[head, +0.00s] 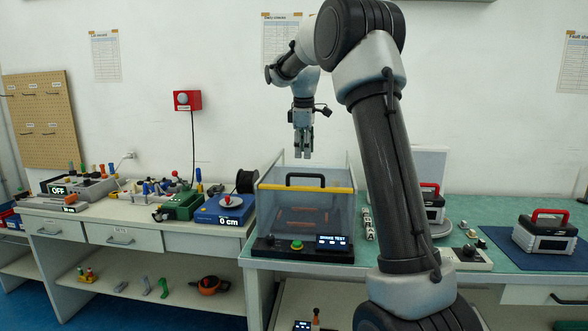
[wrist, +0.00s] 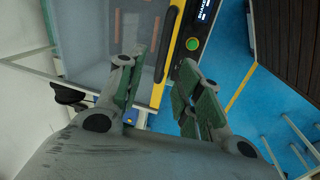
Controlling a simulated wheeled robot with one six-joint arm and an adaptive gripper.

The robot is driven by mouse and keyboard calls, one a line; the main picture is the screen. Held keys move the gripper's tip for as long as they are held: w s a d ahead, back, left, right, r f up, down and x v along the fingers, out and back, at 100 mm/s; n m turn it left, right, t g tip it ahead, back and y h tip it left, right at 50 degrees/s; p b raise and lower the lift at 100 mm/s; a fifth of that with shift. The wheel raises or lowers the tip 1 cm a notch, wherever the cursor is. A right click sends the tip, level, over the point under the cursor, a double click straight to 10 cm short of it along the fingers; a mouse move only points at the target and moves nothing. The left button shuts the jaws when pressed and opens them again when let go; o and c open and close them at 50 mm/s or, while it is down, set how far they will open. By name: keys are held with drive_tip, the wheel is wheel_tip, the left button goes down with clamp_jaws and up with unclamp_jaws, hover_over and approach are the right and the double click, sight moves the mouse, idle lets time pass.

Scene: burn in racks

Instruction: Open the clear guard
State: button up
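The clear guard (head: 338,209) is a see-through box front with a yellow top bar and a black handle (head: 305,180), standing on the green bench behind a black control panel. It looks lowered, with orange-brown bars visible behind it. In the wrist view the guard (wrist: 92,45) fills the upper left, with its yellow edge and the handle (wrist: 168,42) near the top centre. My gripper (head: 303,155) hangs pointing down above the guard, apart from the handle. In the wrist view its green-padded fingers (wrist: 160,92) are spread with nothing between them.
The control panel (head: 262,246) has a green button (head: 296,245) and a display. A blue box (head: 223,209) and black spool (head: 246,181) stand left of the guard. A toolbox with a red handle (head: 545,235) sits on a blue mat at the right.

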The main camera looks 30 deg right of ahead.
sight(305, 174)
drive_tip(key=shift+n, duration=0.6)
drive_tip(key=x, duration=0.8)
drive_tip(key=shift+s+a, duration=0.1)
drive_tip(key=shift+s, duration=0.2)
clamp_jaws()
